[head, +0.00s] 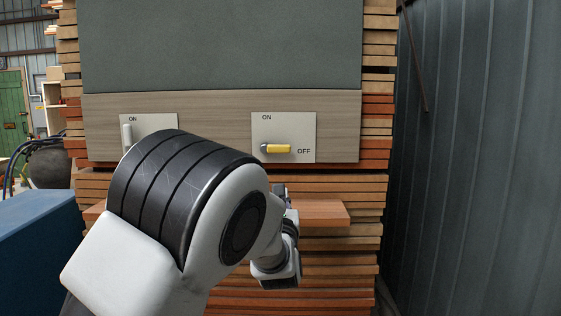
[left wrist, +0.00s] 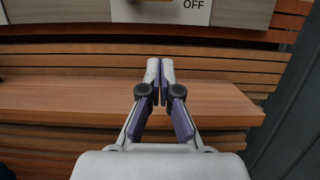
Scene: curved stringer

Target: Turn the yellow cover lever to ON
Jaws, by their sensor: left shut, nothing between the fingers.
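The yellow cover lever (head: 278,149) sits on a pale plate (head: 303,125) marked ON above and OFF at the right. The lever lies horizontal, its yellow end pointing right toward OFF. In the left wrist view only the plate's lower part with the OFF label (left wrist: 190,14) shows at the top edge. My left gripper (left wrist: 160,68) is shut and empty, its fingertips together below the plate and apart from it. In the head view this gripper (head: 281,190) is partly hidden behind my arm, below the lever. My right gripper is not in view.
A second plate (head: 165,124) with a white upright lever (head: 127,136) is at the left, partly covered by my arm. A wooden shelf (head: 322,212) juts out below the plates. A grey corrugated wall (head: 480,150) stands at the right, and a blue block (head: 40,230) at the left.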

